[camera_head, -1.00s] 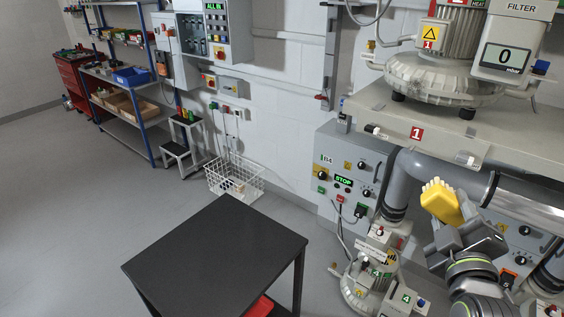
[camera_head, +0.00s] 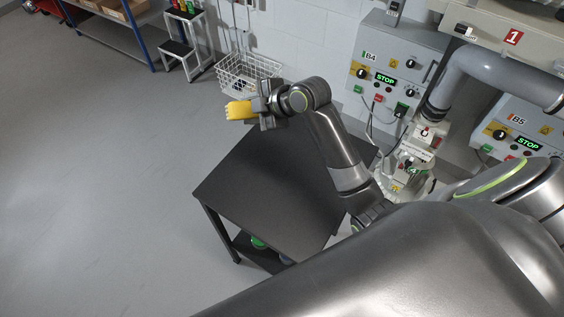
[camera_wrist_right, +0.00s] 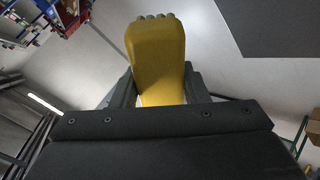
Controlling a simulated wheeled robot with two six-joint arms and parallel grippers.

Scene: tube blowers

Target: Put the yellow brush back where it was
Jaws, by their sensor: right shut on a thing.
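The yellow brush (camera_head: 239,110) is held in my right gripper (camera_head: 258,108), which is shut on it. In the head view the brush points left, in front of the wire basket and by the far edge of the dark table. In the right wrist view the brush (camera_wrist_right: 157,60) stands up between the fingers of the gripper (camera_wrist_right: 158,92), its bristle end at the top. The gripped end is hidden by the fingers. My left gripper is not in view.
A dark table (camera_head: 270,190) has a clear top and a lower shelf with a green item (camera_head: 259,242). A white wire basket (camera_head: 248,72) stands on the floor by the wall. Control box B4 (camera_head: 392,75) and grey pipes are at right. The floor at left is free.

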